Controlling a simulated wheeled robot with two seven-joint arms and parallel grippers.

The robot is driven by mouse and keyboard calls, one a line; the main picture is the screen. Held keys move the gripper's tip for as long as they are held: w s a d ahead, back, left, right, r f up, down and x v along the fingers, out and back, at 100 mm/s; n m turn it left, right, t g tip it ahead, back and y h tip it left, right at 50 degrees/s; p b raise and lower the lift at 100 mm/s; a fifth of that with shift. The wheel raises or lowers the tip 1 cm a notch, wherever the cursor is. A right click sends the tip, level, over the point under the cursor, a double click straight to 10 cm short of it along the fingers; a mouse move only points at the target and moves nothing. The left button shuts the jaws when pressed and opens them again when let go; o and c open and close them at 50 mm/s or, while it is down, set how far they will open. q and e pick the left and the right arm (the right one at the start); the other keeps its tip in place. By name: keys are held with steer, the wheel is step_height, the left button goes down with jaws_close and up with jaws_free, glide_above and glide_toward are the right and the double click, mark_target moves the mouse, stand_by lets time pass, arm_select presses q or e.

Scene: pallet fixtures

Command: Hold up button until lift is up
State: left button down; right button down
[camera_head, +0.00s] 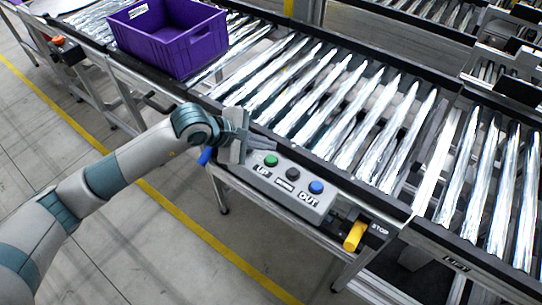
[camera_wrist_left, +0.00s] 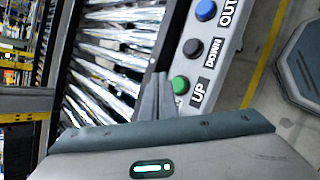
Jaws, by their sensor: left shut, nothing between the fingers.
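The grey control panel (camera_head: 313,205) is fixed along the near side of the roller conveyor. Its green button (camera_head: 271,160), labelled UP, is at the left end, with a black button (camera_head: 292,174) and a blue button (camera_head: 316,187) labelled OUT to the right. My left gripper (camera_head: 266,144) is shut and empty just behind and beside the green button. In the left wrist view the closed fingertips (camera_wrist_left: 158,82) are close beside the green button (camera_wrist_left: 180,84). I cannot tell whether they touch it. The black button (camera_wrist_left: 193,47) reads DOWN there. My right gripper is not in view.
A purple crate (camera_head: 190,55) stands on the rollers at the upper left. The rollers (camera_head: 340,110) behind the panel are empty. Floor with a yellow line (camera_head: 200,230) lies in front.

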mark_target(267, 160)
arm_select(q)
steer(key=shift+r+p, duration=0.4)
steer(key=shift+r, duration=1.1)
steer(key=shift+s+d, duration=0.1)
